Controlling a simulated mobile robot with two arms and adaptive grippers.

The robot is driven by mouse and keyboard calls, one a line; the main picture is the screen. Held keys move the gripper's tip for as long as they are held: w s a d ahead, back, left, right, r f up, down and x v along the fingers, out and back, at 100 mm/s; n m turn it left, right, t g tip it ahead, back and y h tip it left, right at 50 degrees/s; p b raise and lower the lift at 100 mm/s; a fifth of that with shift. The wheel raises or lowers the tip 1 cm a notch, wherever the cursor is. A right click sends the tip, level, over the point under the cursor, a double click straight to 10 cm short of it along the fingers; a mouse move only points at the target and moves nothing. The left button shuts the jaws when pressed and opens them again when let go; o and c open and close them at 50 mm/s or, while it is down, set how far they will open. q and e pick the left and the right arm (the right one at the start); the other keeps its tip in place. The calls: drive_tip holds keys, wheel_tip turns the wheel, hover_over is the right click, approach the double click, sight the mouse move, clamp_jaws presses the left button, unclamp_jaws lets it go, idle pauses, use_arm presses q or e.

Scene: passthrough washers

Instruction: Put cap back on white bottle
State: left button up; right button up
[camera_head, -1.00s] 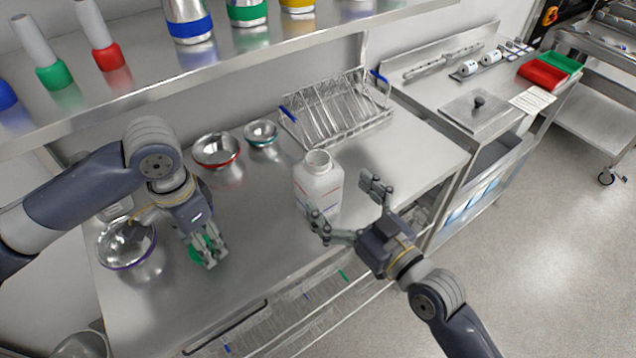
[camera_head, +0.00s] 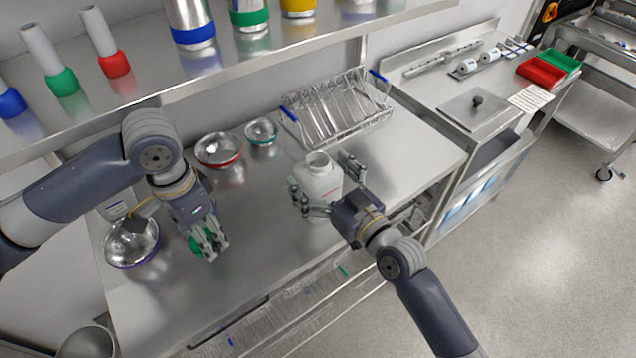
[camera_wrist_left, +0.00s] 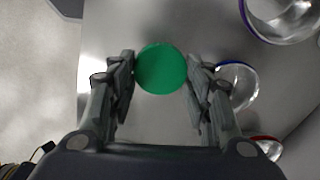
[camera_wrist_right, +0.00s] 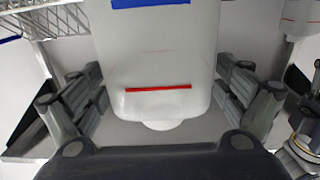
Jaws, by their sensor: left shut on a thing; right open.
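The white bottle (camera_head: 319,177) stands upright on the steel table with its mouth open at the top. My right gripper (camera_head: 322,182) is open, with one finger on each side of the bottle. In the right wrist view, the bottle (camera_wrist_right: 155,62) fills the space between the fingers, with a gap visible on the left. The green cap (camera_wrist_left: 161,69) is between the fingertips of my left gripper (camera_wrist_left: 161,75), which is shut on it. In the head view, the left gripper (camera_head: 212,245) points down over the table, left of the bottle, and partly hides the cap (camera_head: 195,246).
A wire rack (camera_head: 338,108) stands behind the bottle. Metal bowls with a red rim (camera_head: 218,150), a teal rim (camera_head: 261,132) and a purple rim (camera_head: 132,243) sit on the table. A shelf (camera_head: 150,100) with several bottles hangs above. The table between both grippers is clear.

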drive_tip(key=shift+w+a, duration=0.15)
drive_tip(key=shift+c, duration=0.3)
drive_tip(key=c, duration=1.2)
